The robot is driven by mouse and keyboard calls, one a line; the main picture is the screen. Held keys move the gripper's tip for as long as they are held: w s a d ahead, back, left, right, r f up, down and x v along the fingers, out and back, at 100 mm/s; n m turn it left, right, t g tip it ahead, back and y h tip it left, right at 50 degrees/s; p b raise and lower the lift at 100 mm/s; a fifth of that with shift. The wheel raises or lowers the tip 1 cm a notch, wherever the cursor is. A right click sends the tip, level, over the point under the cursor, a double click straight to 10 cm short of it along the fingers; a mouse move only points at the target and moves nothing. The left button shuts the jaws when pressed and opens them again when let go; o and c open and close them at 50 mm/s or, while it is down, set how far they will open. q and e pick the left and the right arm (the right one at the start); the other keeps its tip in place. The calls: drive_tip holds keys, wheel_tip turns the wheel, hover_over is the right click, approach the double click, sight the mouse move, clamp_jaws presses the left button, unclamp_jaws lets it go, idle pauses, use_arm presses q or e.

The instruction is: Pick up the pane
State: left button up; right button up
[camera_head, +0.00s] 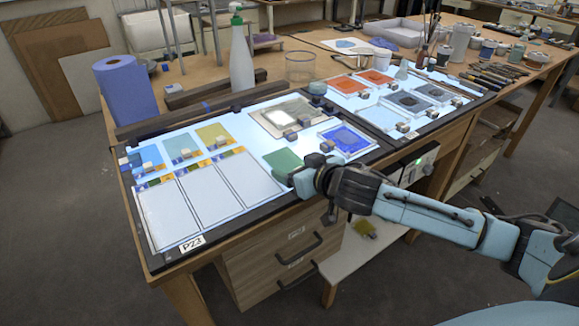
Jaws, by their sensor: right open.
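Several flat glass panes lie on the lit tabletop (256,215). A green pane (281,160) is closest to my right gripper (301,181). A blue pane (346,139) lies to its right and a large pale pane (289,113) behind it. Light blue (147,156), teal (180,147) and olive (212,135) panes lie at the left, behind three blank pale panels (206,193). The pictures do not show which pane the task means. My right gripper is open at the front edge, beside the green pane; its fingertips are small and partly hidden. My left gripper is out of view.
Orange (348,84) and grey (408,102) panes lie on the right light panel. Small blocks stand among the panes. A blue paper roll (126,90), a white bottle (241,65) and a glass jar (300,67) stand behind. Drawers (288,250) are below the front edge.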

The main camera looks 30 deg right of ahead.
drive_tip(key=c, duration=0.7)
drive_tip(key=shift+o, duration=0.2)
drive_tip(key=shift+r, duration=0.1)
